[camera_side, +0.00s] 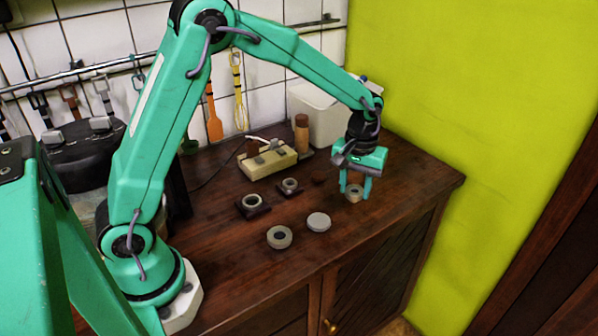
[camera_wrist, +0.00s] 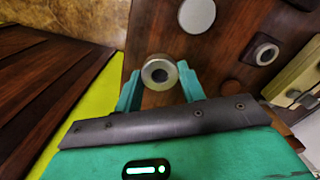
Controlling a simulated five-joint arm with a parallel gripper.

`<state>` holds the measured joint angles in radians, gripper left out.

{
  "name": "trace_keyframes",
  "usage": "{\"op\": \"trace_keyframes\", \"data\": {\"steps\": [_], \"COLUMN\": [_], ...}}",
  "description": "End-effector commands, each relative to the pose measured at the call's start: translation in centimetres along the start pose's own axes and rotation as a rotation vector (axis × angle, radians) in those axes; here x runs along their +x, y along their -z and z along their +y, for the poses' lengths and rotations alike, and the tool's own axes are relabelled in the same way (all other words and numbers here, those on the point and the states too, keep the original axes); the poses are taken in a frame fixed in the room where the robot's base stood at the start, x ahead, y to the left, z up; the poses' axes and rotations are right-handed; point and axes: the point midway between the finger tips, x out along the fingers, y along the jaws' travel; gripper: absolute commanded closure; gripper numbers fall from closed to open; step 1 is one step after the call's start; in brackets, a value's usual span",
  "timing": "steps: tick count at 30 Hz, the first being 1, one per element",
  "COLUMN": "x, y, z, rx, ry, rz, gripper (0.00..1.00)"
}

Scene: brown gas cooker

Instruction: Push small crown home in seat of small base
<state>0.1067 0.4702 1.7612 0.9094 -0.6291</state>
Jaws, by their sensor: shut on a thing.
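The small crown (camera_side: 353,195), a pale ring with a dark hole, is between the fingers of my gripper (camera_side: 356,190). My gripper is shut on it, near the right end of the counter. In the wrist view the crown (camera_wrist: 160,72) faces the camera, with a finger of my gripper (camera_wrist: 159,86) on each side. I cannot tell whether it touches the counter. The small base (camera_side: 290,186), a dark square block with a grey ringed seat, stands left of my gripper, apart from the crown. It also shows in the wrist view (camera_wrist: 264,53).
A larger dark base (camera_side: 253,205) stands left of the small one. A thick ring (camera_side: 279,237) and a pale disc (camera_side: 319,222) lie in front. A dark disc (camera_side: 318,180) lies between base and gripper. A cream box (camera_side: 268,161) stands behind.

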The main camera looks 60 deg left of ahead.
Motion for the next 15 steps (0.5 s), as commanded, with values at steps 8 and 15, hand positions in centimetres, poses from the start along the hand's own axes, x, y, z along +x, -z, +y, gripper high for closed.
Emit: {"op": "trace_keyframes", "data": {"steps": [8,15], "x": [-2.4,-3.1], "y": [-3.4,-4.5], "z": [2.0,2.6], "rx": [0.001,-0.001], "ry": [-0.001,0.000], "rz": [0.001,0.000], "gripper": [0.84,0.84]}}
